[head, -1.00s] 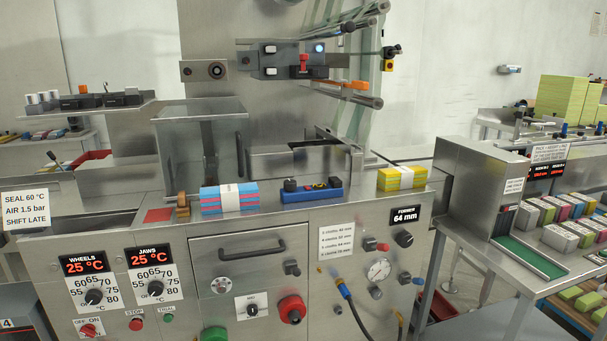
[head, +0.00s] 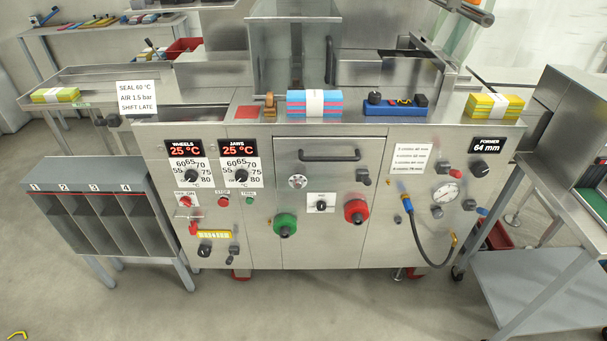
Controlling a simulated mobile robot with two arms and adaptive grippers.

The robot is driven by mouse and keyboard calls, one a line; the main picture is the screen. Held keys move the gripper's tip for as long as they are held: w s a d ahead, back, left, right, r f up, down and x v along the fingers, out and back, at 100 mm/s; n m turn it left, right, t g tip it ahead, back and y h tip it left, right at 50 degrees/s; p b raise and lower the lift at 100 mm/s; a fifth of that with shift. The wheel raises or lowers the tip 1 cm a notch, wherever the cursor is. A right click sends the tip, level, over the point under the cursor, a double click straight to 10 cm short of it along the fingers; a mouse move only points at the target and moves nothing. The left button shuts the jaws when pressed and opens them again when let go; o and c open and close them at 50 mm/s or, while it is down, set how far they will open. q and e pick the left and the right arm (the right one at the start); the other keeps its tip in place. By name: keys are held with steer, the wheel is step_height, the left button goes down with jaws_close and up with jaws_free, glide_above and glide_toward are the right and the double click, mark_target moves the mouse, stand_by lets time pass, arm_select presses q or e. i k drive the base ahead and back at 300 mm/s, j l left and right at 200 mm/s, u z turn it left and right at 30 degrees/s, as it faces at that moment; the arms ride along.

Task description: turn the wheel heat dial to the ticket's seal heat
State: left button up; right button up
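The wheel heat dial (head: 191,176) is a black knob on a white scale plate, under the WHEELS display (head: 184,149), which reads 25 °C in red. Its scale shows numbers from about 55 to 80; the knob's exact pointer direction is too small to tell. The ticket (head: 137,97) is a white card at the left of the machine and reads SEAL 60 °C, AIR 1.5 bar, SHIFT LATE. The similar JAWS dial (head: 241,176) sits just to the right, with its display (head: 240,149) also at 25 °C.
Below the dials are OFF/ON, STOP and TRIAL controls, a red switch (head: 193,228) and a yellow label (head: 214,234). Green (head: 285,225) and red (head: 356,211) knobs protrude from the front. A grey slotted rack (head: 92,178) stands left. The floor in front is clear.

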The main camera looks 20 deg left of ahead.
mark_target(191, 176)
steer(key=u, duration=1.3)
